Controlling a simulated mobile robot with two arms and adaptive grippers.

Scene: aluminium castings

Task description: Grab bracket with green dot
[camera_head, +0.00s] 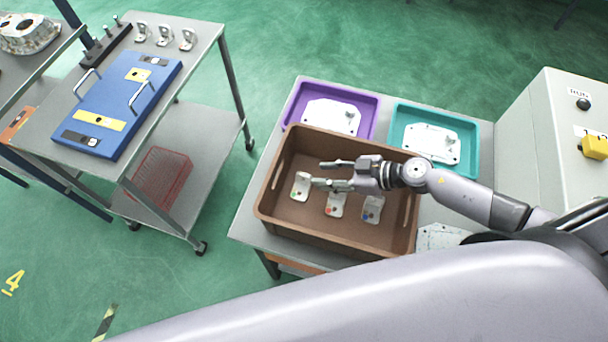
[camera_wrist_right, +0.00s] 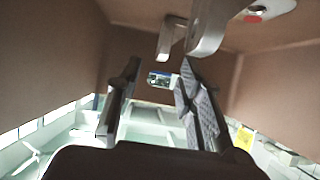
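The bracket with the green dot (camera_head: 301,185) is the leftmost of three small metal brackets in the brown crate (camera_head: 262,200). My right gripper (camera_head: 322,173) reaches in from the right with its two fingers apart and pointing left. Its lower fingertip is close to the right side of this bracket; I cannot tell whether they touch. In the right wrist view both fingers (camera_wrist_right: 155,95) are apart with nothing between them. A metal bracket (camera_wrist_right: 205,30) shows just beyond the right finger. My left gripper is not in view.
In the crate, a red-dot bracket (camera_head: 335,205) and a blue-dot bracket (camera_head: 372,209) lie below my right gripper. The crate walls surround them. A purple tray (camera_head: 290,106) and a teal tray (camera_head: 474,150) stand behind. A trolley with a blue board (camera_head: 125,95) is at left.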

